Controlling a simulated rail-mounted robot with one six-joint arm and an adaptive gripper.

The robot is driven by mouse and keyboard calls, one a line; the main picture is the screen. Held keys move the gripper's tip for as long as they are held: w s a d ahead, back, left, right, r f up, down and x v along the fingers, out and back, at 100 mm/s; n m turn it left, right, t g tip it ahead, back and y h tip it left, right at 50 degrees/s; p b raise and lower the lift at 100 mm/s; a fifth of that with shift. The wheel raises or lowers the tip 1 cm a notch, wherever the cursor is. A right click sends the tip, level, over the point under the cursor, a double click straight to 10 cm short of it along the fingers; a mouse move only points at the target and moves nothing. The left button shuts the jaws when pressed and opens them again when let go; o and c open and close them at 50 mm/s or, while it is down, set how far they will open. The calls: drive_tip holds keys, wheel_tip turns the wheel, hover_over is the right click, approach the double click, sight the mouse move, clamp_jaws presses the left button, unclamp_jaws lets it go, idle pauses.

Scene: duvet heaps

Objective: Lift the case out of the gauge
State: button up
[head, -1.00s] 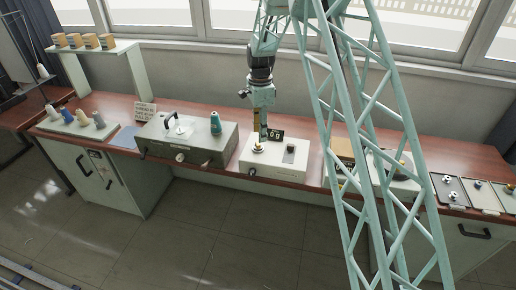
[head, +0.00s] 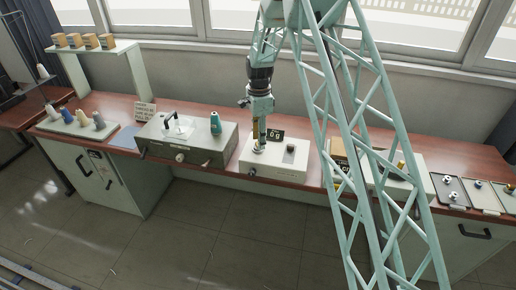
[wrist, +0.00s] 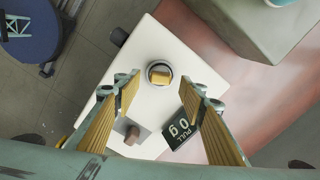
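The gauge is a white box (head: 268,164) on the bench with a dark display (head: 276,134) reading 0 g. It also shows in the wrist view (wrist: 192,48). A small yellow-brown block, which I take to be the case (wrist: 160,73), sits in a round dark-rimmed seat on the gauge top. My gripper (wrist: 163,90) is open, its two ribbed yellow fingers on either side and short of the block, with nothing between them. In the head view my gripper (head: 260,138) hangs pointing down just over the seat and hides most of the block.
A brown knob (wrist: 132,134) stands on the gauge top near the fingers. Trays (head: 484,195) lie at the far right. Bench (head: 235,108) behind the gauge is clear.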

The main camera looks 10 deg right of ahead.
drive_tip(key=shift+f, duration=1.1)
drive_tip(key=c, duration=0.9)
drive_tip(key=shift+c, duration=0.4)
